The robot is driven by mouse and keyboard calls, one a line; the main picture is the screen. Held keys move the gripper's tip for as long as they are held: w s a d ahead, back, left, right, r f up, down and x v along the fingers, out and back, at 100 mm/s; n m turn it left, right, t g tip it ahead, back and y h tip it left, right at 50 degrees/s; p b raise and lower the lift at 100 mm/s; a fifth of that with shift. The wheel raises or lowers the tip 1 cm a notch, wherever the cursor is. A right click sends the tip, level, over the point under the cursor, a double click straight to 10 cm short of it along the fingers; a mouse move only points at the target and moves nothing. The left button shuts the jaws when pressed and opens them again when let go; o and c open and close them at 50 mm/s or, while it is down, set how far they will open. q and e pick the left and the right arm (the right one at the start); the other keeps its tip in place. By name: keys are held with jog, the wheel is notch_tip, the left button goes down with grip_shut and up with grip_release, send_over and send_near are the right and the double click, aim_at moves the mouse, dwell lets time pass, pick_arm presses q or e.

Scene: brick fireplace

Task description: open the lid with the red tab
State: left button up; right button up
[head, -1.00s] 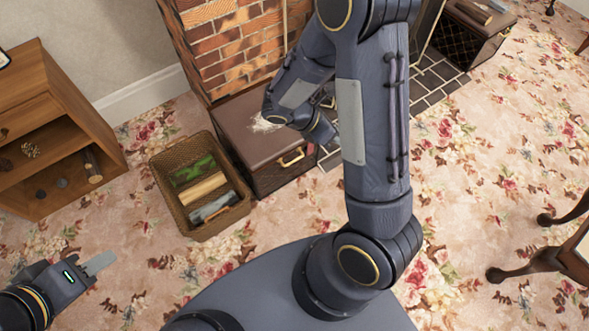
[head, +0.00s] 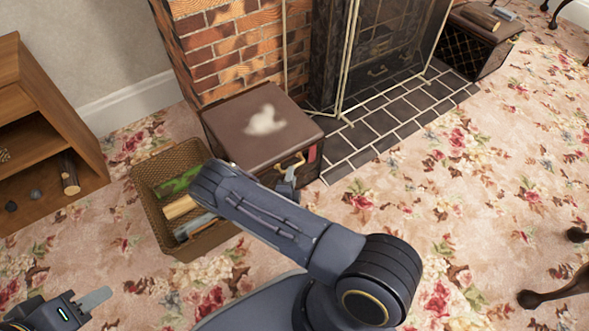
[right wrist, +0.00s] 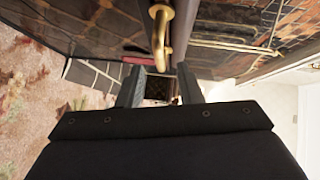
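A brown box with a closed lid (head: 250,118) stands against the brick fireplace. A red tab (head: 312,153) is at the front right of its rim, and a brass handle (head: 291,165) is on its front. My right gripper (head: 288,181) is low in front of the box, just below the handle, partly hidden by my arm. In the right wrist view its fingers (right wrist: 158,88) are apart, with the brass handle (right wrist: 160,35) just beyond them and the red tab (right wrist: 138,61) beside it. My left gripper (head: 95,300) is at the lower left, away from the box; its finger gap is not visible.
A wicker basket (head: 150,190) with logs and a green item stands left of the box. A wooden shelf (head: 50,115) is further left. A fire screen (head: 345,60) and dark tiled hearth (head: 385,130) lie to the right. A second box (head: 480,45) stands far right.

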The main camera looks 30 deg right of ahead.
jog(key=b+x, duration=0.1)
jog(key=x, duration=0.4)
jog(key=shift+w+d, duration=0.2)
grip_shut()
